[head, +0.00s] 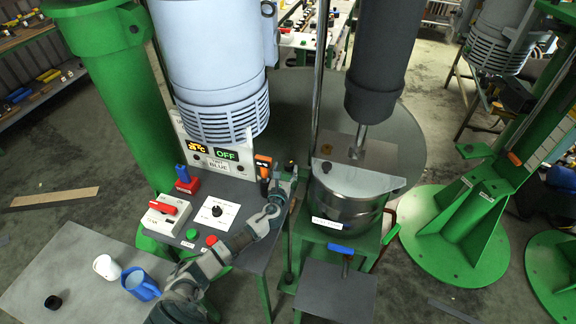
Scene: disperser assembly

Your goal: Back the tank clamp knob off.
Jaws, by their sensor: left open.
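The steel tank (345,210) stands on a green stand under the dark mixer column, with a flat metal lid plate (372,158) on top. A small dark knob (326,167) sits at the left edge of the lid; I cannot tell for sure that it is the clamp knob. My left gripper (290,169) is open beside the tank's upper left rim, left of that knob and apart from it. Its fingers are small and dark here, and nothing shows held between them. My right gripper is not in view.
A control panel (238,190) with a red switch (167,207), a dial and buttons lies left of the tank. An orange-and-black handle (263,166) is close to my left gripper.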

